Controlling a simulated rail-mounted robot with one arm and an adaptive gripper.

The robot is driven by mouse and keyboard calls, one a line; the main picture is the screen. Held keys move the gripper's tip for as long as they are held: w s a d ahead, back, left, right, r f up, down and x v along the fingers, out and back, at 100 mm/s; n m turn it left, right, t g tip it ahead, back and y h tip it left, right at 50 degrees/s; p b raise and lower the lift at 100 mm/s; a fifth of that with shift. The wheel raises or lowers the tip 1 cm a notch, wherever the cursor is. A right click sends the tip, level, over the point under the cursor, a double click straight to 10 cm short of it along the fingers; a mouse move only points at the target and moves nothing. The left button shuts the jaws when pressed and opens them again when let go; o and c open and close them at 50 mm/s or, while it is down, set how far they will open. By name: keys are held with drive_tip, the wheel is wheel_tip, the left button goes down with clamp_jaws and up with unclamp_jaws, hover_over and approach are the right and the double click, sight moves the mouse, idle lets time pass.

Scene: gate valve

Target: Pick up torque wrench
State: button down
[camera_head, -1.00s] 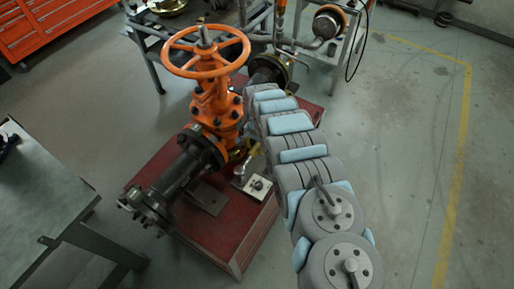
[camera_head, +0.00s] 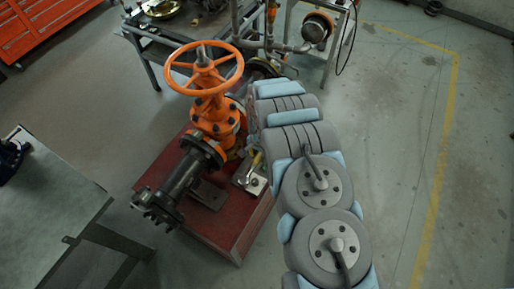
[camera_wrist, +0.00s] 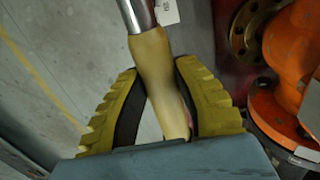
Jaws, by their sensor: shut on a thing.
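The torque wrench (camera_wrist: 151,50) shows in the wrist view as a yellowish handle with a bright metal shaft and a small white tag at the top. My gripper (camera_wrist: 156,72) has yellow ribbed fingers with dark inner pads. It is shut on the handle, one finger on each side. The lower end of the handle goes out of sight behind the gripper body. In the head view my arm hides most of the gripper and wrench; a small yellow bit shows beside the valve, but I cannot tell which it belongs to.
The orange gate valve (camera_head: 211,105) with its handwheel and dark pipe stands on a red base (camera_head: 215,232) left of my arm. Its orange body (camera_wrist: 290,45) is close at right in the wrist view. A grey table (camera_head: 50,205) stands at left. The floor at right is clear.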

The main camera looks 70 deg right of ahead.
drive_tip(key=shift+s+a+r+p, duration=0.45)
drive_tip(key=shift+s+r+p, duration=0.05)
drive_tip(key=shift+r, duration=0.1)
drive_tip(key=s+a+p, duration=0.1)
drive_tip(key=p, duration=0.2)
drive_tip(key=s+a+r+p, duration=0.1)
drive_tip(key=p, duration=0.1)
drive_tip(key=s+a+p, duration=0.1)
drive_tip(key=p, duration=0.2)
drive_tip(key=shift+s+r+p, duration=0.15)
drive_tip(key=shift+r+p, duration=0.2)
drive_tip(key=shift+r, duration=0.1)
drive_tip(key=shift+r+p, duration=1.65)
